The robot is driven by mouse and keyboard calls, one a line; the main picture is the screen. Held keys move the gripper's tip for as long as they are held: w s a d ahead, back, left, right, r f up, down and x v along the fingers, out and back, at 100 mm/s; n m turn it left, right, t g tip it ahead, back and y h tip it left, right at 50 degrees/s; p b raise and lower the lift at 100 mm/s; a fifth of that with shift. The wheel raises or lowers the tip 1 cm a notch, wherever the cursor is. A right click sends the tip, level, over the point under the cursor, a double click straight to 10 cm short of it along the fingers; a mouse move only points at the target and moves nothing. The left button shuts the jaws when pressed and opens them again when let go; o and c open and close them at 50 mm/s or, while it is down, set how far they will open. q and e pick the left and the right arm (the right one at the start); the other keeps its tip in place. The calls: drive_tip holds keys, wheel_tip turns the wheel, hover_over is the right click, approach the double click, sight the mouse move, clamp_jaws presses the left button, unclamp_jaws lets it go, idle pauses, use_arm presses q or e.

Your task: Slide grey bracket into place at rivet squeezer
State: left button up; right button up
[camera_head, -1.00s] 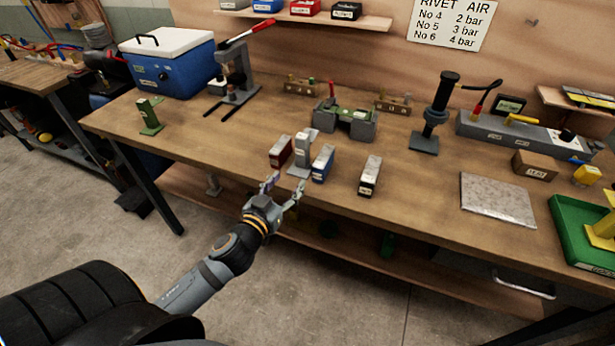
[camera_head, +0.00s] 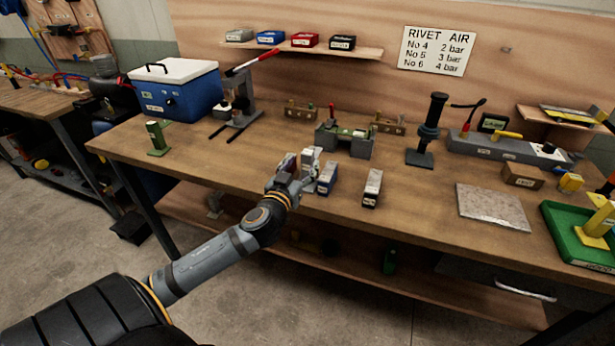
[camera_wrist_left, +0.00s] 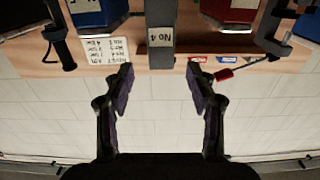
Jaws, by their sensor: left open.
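The grey bracket (camera_head: 309,160) stands upright on the bench, between a dark red block (camera_head: 286,164) and a blue block (camera_head: 327,178). The gripper partly hides the bracket's lower part. A black upright tool with a hose (camera_head: 427,132) and a red-handled press (camera_head: 240,100) stand behind; which is the rivet squeezer is unclear. My right gripper is not in view.
A dark block with a white top (camera_head: 372,188) stands right of the blue one. A flat grey plate (camera_head: 493,207) and a green tray (camera_head: 570,240) lie to the right. The front-left bench top is mostly clear.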

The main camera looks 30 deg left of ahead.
sight(306, 155)
use_arm(q)
drive_tip(key=x, duration=0.3)
drive_tip(key=p+x, duration=0.1)
drive_tip(key=x, duration=0.1)
drive_tip(key=shift+r, duration=0.25)
clamp_jaws()
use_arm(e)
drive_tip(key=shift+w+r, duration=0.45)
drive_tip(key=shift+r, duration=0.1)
